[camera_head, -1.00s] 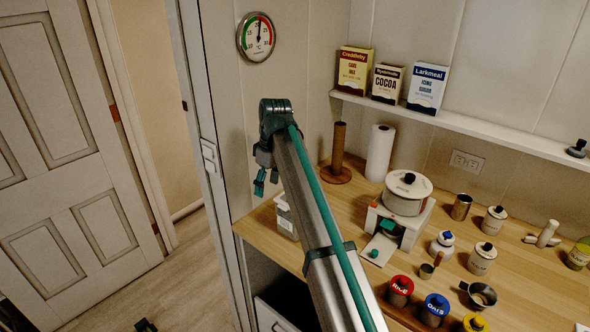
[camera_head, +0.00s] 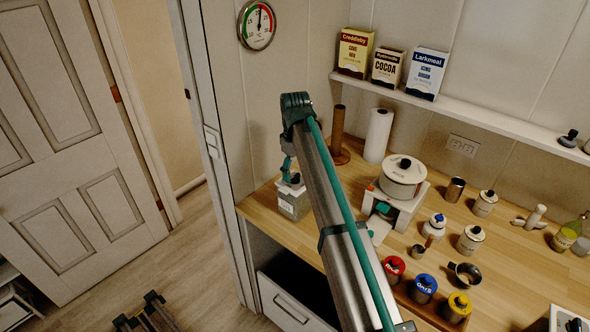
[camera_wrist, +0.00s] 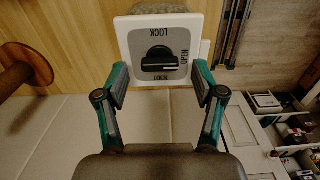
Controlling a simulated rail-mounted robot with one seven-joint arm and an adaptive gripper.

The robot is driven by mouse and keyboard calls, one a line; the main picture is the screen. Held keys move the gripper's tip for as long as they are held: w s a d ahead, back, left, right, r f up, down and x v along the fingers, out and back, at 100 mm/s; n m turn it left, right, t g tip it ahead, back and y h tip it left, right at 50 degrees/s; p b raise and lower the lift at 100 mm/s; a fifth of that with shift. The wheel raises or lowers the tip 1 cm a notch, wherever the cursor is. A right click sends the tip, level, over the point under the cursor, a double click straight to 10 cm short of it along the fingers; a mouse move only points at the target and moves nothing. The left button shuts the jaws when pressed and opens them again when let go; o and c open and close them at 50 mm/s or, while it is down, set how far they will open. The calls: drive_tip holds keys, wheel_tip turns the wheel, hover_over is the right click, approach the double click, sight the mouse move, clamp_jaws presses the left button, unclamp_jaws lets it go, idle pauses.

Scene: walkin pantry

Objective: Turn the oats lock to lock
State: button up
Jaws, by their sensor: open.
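A clear, box-shaped container (camera_head: 293,203) with a pale lid stands at the left end of the wooden counter; the label on its side is too small to read. In the wrist view, its square white lid (camera_wrist: 127,40) carries a grey dial plate with a black knob (camera_wrist: 166,62). In the head view, my gripper (camera_head: 290,176) is just above the container.
A white appliance with a round pot (camera_head: 402,178) stands right of the container. A jar marked OATS (camera_head: 425,288) with a blue lid sits between red- and yellow-lidded jars. A wooden post (camera_head: 337,130) and paper roll (camera_head: 378,135) stand behind. A wall lies left.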

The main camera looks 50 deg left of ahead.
drive_tip(key=shift+f, duration=0.65)
drive_tip(key=c, duration=1.2)
drive_tip(key=shift+o, duration=0.2)
